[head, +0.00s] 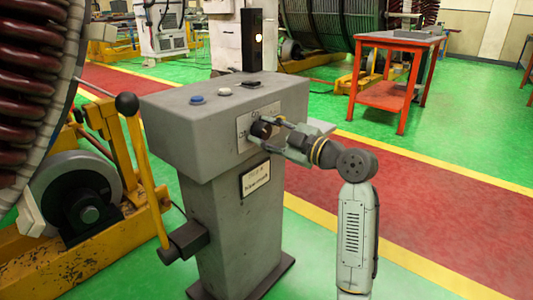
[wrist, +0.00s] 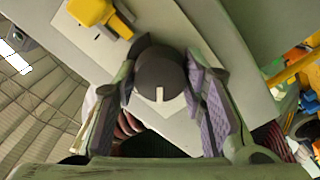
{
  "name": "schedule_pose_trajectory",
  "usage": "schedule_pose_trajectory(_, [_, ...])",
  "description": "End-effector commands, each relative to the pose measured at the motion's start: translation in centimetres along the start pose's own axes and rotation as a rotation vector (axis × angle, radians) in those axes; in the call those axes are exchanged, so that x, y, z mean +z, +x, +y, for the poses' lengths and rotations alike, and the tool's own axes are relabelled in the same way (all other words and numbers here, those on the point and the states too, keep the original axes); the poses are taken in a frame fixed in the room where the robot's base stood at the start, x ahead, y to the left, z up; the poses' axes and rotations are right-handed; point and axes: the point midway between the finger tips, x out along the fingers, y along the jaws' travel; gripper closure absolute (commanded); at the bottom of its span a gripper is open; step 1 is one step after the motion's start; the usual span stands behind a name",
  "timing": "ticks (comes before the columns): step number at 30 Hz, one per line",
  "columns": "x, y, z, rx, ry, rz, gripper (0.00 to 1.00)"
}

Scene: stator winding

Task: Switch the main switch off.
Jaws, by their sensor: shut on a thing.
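The switch is a dark round knob (wrist: 160,75) with a short white mark, on a light plate (head: 243,132) on the side of a grey console (head: 190,105). In the wrist view the white mark lies toward the bottom of the knob's face. My gripper (head: 268,130) reaches in from the right and is shut on the knob, with one finger on each side in the wrist view (wrist: 161,88). The fingers partly hide the knob and the plate's lettering in the head view, so I cannot read the switch position.
A blue button (head: 197,99) and a white button (head: 225,91) are on the console top. A lever with a black ball (head: 127,104) stands at its left. A dark post (head: 252,40) behind has a lit lamp. A red table (head: 393,42) stands farther back. The floor at right is clear.

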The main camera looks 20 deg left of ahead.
Motion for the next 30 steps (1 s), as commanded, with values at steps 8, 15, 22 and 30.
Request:
schedule_pose_trajectory(8, [0.34, 0.10, -0.53, 0.000, -0.266, 0.002, 0.90])
schedule_pose_trajectory(15, [0.24, 0.06, -0.38, 0.000, -0.477, 0.001, 0.90])
schedule_pose_trajectory(22, [0.15, 0.07, -0.29, -0.001, -0.631, 0.001, 0.90])
schedule_pose_trajectory(30, [0.06, 0.09, -0.19, -0.001, -0.732, 0.001, 0.90])
